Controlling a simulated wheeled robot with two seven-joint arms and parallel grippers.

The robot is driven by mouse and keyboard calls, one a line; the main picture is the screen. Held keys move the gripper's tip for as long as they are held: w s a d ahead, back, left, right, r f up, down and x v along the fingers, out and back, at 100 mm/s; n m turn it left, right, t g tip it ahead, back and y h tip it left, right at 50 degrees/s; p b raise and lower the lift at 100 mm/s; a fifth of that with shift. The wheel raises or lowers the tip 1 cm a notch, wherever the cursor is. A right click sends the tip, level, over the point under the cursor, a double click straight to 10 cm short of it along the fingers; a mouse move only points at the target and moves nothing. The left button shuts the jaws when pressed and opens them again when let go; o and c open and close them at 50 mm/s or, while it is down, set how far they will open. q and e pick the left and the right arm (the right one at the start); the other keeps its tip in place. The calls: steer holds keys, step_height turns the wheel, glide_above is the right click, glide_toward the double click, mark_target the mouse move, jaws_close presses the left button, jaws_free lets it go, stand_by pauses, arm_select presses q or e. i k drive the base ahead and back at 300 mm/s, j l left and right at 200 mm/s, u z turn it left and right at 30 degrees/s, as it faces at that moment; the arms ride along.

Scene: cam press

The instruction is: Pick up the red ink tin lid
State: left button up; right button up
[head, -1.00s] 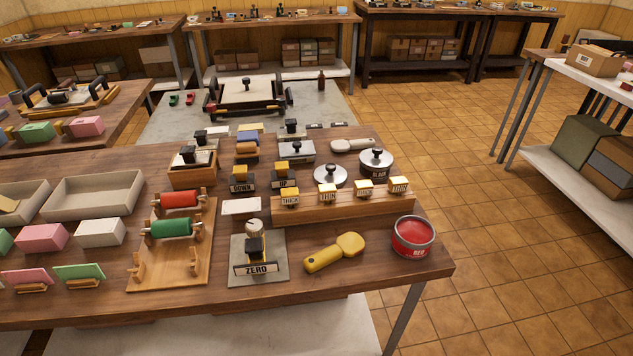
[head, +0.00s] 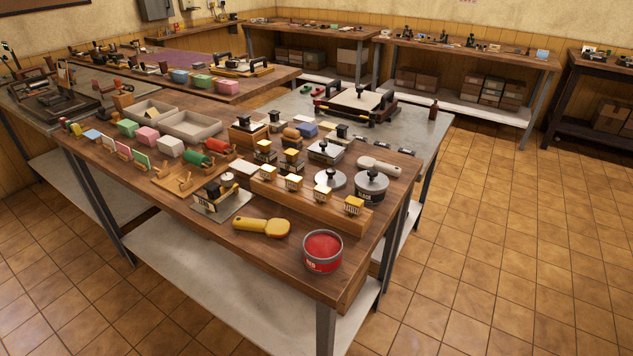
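The red ink tin (head: 323,252) stands open at the near right corner of the wooden table, with red ink showing and no lid on it. A round silver lid with a black knob (head: 329,181) sits behind the wooden rack of yellow-topped stamps, which partly hides its lower edge. It bears no label that I can read. Neither of my grippers shows in the head view.
A yellow-handled tool (head: 262,228) lies left of the red tin. The stamp rack (head: 308,202) stands between the red tin and the loose lid. A white-handled tool (head: 378,165) lies behind the lids. Tiled floor (head: 490,240) is clear right of the table.

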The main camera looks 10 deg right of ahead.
mark_target(332, 178)
steer(key=i+l+u, duration=0.1)
steer(key=l+u, duration=0.4)
steer(key=l, duration=0.2)
steer(key=l+u, duration=0.45)
steer(key=l, duration=0.25)
steer(key=k+l+u, duration=0.2)
steer(key=l+u, duration=0.3)
steer(key=l, duration=0.2)
